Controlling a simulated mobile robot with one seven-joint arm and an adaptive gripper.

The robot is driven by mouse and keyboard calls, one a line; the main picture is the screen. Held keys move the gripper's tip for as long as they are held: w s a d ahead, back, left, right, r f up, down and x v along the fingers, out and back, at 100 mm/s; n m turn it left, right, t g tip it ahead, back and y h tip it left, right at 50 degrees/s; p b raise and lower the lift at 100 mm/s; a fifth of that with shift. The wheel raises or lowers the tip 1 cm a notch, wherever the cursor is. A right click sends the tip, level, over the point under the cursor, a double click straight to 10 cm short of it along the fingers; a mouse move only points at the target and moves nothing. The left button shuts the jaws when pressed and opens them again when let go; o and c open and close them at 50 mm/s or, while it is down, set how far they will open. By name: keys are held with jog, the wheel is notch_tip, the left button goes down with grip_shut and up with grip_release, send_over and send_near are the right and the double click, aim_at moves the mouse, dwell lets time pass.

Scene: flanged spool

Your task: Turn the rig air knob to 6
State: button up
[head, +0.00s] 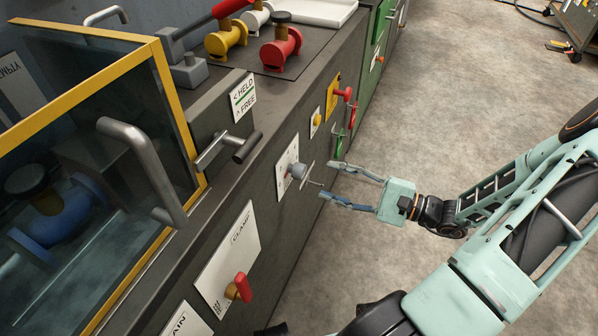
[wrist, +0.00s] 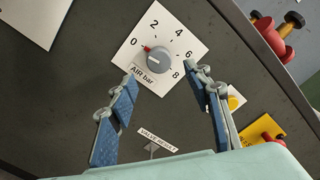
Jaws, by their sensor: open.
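The air knob (wrist: 159,59) is a grey round knob on a white dial plate (wrist: 133,62) marked 0, 2, 4, 6, 8 and "AIR bar". Its red mark points up-left, close to the 0. In the head view the knob (head: 298,171) sticks out from the dark cabinet front. My gripper (head: 327,178) is open and empty, facing the knob from the right with a gap visible. In the wrist view my gripper (wrist: 161,73) has its fingertips spread on the left and right of the knob, near its lower side; contact is not visible.
A clamp panel (head: 230,262) with a red handle (head: 243,287) is nearer. A yellow knob (head: 317,119) and red knob (head: 344,94) are farther along.

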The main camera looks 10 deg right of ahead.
aim_at(304, 173)
jog(key=b+x, duration=0.1)
jog(key=x, duration=0.7)
jog(key=shift+w+a, duration=0.15)
jog(key=shift+a, duration=0.1)
jog(key=c, duration=1.2)
jog(key=shift+o, duration=0.2)
